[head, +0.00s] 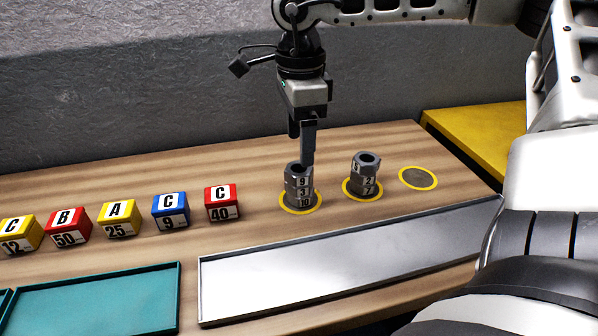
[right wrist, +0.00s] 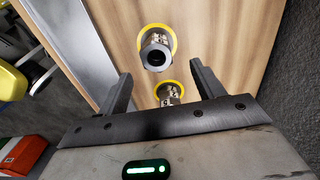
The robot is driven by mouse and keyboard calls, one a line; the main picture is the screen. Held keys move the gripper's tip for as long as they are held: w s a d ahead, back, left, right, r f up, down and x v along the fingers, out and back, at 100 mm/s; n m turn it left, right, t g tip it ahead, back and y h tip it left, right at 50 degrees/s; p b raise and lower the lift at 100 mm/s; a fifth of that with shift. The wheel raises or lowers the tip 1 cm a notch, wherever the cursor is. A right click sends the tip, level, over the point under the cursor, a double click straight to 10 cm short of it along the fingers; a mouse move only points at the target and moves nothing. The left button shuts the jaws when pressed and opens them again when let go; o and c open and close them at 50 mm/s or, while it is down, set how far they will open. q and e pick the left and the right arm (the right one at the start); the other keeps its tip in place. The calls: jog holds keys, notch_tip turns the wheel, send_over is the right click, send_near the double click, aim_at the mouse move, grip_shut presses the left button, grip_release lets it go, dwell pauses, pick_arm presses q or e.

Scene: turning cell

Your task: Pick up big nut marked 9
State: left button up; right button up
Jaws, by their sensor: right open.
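The big nut marked 9 (head: 299,173) is the dark grey top nut of a stack in the left yellow ring. Nuts marked 3 (head: 304,191) and 10 (head: 304,202) are below it. My right gripper (head: 307,160) points down from above at this stack, its fingertips close to the top nut. In the right wrist view the open fingers (right wrist: 160,72) are spread apart, with nothing held between them. The top nut with its hole (right wrist: 155,54) lies just beyond the tips. My left gripper is not in view.
A second nut stack (head: 366,174) stands in the middle ring, close to the right. The right ring (head: 418,178) is empty. Several coloured cubes (head: 222,203) stand to the left. A metal tray (head: 340,262) and a teal tray (head: 95,300) lie in front; a wall is behind.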

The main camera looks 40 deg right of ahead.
aim_at(299, 168)
jog(key=f, duration=0.5)
jog(key=shift+s+a+f+p, duration=0.1)
jog(key=shift+a+p, duration=0.1)
jog(key=shift+p, duration=0.2)
jog(key=c, duration=1.2)
